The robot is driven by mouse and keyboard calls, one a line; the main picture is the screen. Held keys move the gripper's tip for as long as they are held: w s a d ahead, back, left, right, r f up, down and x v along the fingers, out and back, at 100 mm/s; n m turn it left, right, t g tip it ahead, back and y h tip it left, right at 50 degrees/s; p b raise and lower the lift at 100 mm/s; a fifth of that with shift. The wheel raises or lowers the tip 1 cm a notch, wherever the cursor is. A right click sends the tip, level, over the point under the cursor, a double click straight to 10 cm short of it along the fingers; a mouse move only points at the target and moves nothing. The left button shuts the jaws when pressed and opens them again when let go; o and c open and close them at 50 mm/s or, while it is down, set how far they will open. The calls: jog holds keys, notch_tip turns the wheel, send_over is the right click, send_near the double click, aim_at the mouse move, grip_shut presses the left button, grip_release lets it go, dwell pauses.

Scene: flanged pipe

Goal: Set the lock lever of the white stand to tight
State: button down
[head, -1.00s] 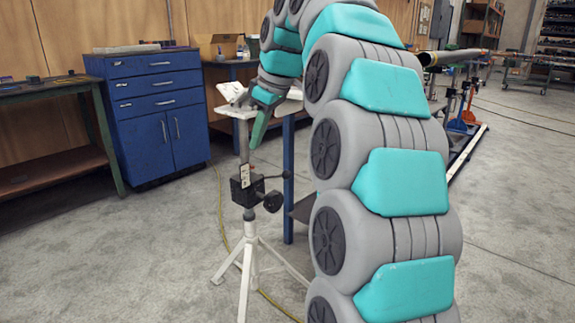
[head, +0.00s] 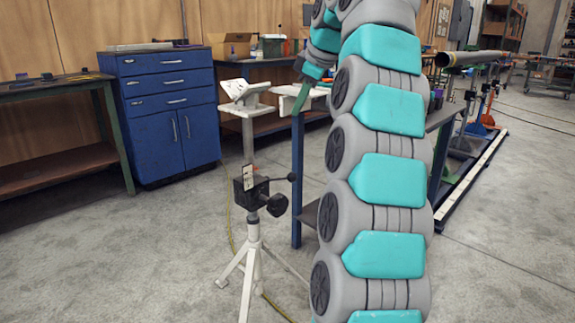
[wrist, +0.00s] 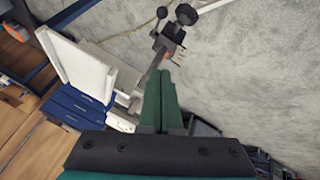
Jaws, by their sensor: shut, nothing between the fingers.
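The white stand (head: 254,243) is a tripod with a post, a white cradle top and a black clamp block (head: 251,191). The lock lever (head: 283,179), a thin rod with a black ball, sticks out to the right of the block. A larger black knob (head: 276,205) sits below it. My gripper (head: 297,108), with green fingers, is shut and empty, above and right of the lever and apart from it. In the wrist view, my fingers (wrist: 160,74) point toward the clamp block (wrist: 168,50), with the lever's ball (wrist: 161,12) beyond. Label markings are too small to read.
A blue-legged workbench (head: 297,180) stands just right of and behind the stand. A blue cabinet (head: 165,115) and a green-legged bench (head: 60,95) are at the left. A long pipe (head: 470,58) lies on supports at the right. Floor left of the stand is clear.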

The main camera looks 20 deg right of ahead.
jog(key=shift+f, duration=0.1)
send_near(279, 179)
jog(key=w+a+f, duration=0.1)
jog(key=f, duration=0.1)
jog(key=shift+s+d+f+b, duration=0.1)
jog(key=shift+d+f+b, duration=0.15)
jog(key=shift+b, duration=0.2)
dwell(0.6)
